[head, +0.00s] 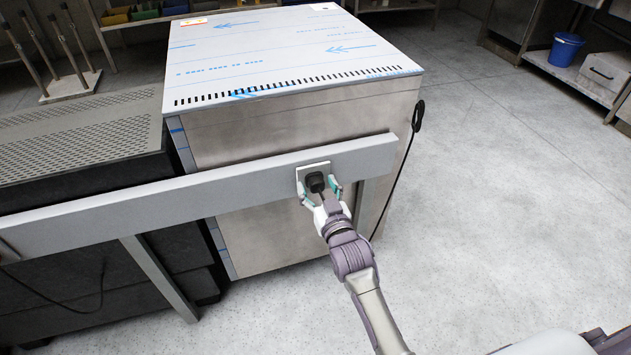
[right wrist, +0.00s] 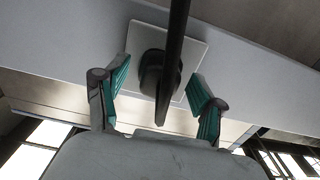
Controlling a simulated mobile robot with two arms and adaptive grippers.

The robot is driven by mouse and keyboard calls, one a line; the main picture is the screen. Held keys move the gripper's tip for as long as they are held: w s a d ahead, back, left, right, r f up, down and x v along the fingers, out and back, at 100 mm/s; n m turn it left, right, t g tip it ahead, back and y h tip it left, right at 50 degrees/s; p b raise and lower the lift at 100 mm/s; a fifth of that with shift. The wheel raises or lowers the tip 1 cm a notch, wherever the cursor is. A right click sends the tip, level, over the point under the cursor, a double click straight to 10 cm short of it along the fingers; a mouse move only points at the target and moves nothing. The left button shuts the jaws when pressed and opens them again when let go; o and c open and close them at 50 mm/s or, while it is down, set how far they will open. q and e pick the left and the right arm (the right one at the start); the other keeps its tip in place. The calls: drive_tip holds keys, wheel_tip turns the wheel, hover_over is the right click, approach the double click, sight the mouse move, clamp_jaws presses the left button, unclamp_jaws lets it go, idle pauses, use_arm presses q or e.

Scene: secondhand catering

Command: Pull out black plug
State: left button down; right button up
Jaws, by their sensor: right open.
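The black plug (head: 316,182) sits in a white square wall socket (head: 302,174) on a grey horizontal rail. In the right wrist view the plug (right wrist: 152,74) stands between the fingers, in front of the socket plate (right wrist: 196,50), with its black cable (right wrist: 176,40) running across the view. My right gripper (head: 321,192) is open around the plug, one finger on each side. In the right wrist view there are gaps between the plug and both fingers (right wrist: 157,84). My left gripper is not in view.
The grey rail (head: 230,192) runs in front of a large steel cabinet (head: 290,125). A dark perforated unit (head: 75,140) stands at left. A black cable (head: 418,115) hangs at the cabinet's right side. The floor at right (head: 500,170) is clear, with a blue bucket (head: 566,48) on a far shelf.

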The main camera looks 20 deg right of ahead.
idle(0.3)
clamp_jaws()
drive_tip(key=shift+s, duration=0.1)
